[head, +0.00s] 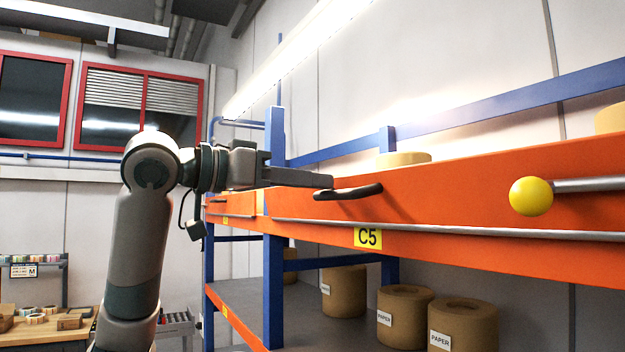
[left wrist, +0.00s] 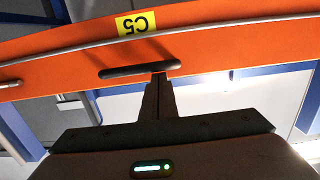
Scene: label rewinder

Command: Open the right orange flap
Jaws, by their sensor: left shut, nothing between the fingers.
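The right orange flap (head: 450,190) is a long panel across the blue rack, with a yellow C5 label (head: 368,237) and a dark handle (head: 352,192). In the left wrist view the flap (left wrist: 215,40) runs across the top with its handle (left wrist: 125,71). My left gripper (head: 328,181) is shut and empty, its fingertips right by the left part of the handle. In the left wrist view the fingertips (left wrist: 160,78) meet the handle's edge; I cannot tell whether they touch it. The flap looks closed. My right gripper is not in view.
A yellow ball on a grey rod (head: 531,196) stands out before the flap at right. A second orange flap (head: 232,204) lies farther left. Brown paper rolls (head: 404,312) stand on the shelf below. A workbench (head: 40,335) is at lower left.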

